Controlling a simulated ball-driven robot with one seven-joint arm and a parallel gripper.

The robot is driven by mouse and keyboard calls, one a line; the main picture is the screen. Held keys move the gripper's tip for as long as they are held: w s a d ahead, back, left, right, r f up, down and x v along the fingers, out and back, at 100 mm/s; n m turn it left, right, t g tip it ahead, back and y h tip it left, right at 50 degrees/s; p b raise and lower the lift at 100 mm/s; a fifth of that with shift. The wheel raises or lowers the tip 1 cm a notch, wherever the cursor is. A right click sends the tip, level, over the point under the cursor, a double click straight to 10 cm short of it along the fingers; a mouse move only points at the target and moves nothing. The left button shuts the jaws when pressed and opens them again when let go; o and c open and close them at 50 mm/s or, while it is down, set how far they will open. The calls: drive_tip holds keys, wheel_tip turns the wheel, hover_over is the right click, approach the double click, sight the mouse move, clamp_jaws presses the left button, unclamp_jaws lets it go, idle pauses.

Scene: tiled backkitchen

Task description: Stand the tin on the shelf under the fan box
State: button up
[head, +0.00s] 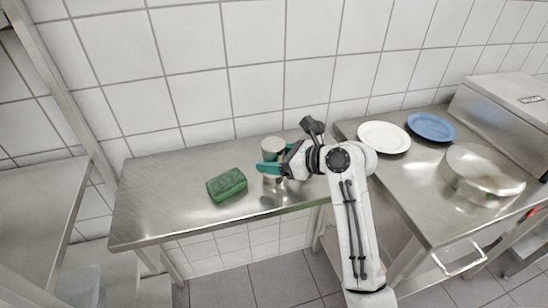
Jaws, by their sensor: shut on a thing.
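The tin (272,146) is a grey metal cylinder, upright over the middle of the steel worktop, towards its right part. My gripper (271,164) reaches it from the right, with teal fingers shut around its middle. The fingers hide part of the tin. I cannot tell whether its base touches the worktop. No shelf under a fan box can be made out in this view.
A green sponge-like block (227,185) lies left of the tin on the steel worktop (160,190). On the right counter are a white plate (384,137), a blue plate (431,127), a round metal pan or lid (484,170) and a steel box (506,112). The worktop's left part is clear.

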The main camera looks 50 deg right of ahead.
drive_tip(key=o, duration=1.3)
drive_tip(key=shift+r, duration=0.1)
drive_tip(key=v, duration=1.2)
drive_tip(key=shift+p, duration=0.3)
